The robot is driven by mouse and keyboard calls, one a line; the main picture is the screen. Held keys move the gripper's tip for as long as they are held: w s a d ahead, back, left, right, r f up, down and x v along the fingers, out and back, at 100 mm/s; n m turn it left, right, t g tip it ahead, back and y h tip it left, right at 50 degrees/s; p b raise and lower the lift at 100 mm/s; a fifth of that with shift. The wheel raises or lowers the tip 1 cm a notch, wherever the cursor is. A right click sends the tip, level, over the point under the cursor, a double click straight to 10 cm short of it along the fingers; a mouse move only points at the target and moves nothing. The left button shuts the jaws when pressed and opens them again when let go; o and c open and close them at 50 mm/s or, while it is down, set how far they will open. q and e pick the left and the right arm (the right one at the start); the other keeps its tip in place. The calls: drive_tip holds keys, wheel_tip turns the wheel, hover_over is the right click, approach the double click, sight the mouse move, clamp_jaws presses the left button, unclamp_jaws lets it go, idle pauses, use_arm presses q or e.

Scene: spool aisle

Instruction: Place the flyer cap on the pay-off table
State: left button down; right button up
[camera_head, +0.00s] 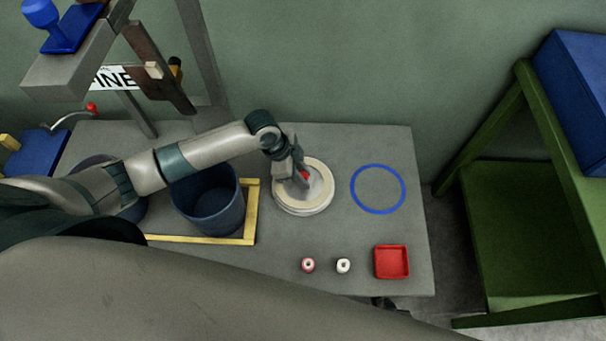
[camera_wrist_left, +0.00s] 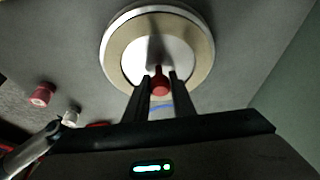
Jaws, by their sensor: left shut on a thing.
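The flyer cap, a round cream and white disc with a red knob, is at the middle of the grey pay-off table (camera_head: 350,145). Its pale rim (camera_head: 318,204) shows in the head view, and the disc (camera_wrist_left: 200,52) fills the top of the left wrist view. My left gripper (camera_head: 301,174) is above the disc, shut on the red knob, which shows between the fingers (camera_wrist_left: 159,84). I cannot tell whether the disc touches the table. A small dark part (camera_head: 386,302) at the table's front edge may be my right gripper; its fingers are not clear.
A flat blue ring (camera_head: 378,189) lies right of the cap. A red tray (camera_head: 391,262), a red spool (camera_head: 308,265) and a white spool (camera_head: 343,265) are near the front edge. A dark blue bin (camera_head: 208,205) and yellow strip (camera_head: 250,212) stand left. A green rack (camera_head: 525,220) is right.

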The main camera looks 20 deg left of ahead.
use_arm(q)
drive_tip(key=shift+f, duration=0.1)
drive_tip(key=c, duration=1.5)
unclamp_jaws()
drive_tip(key=v, duration=1.2)
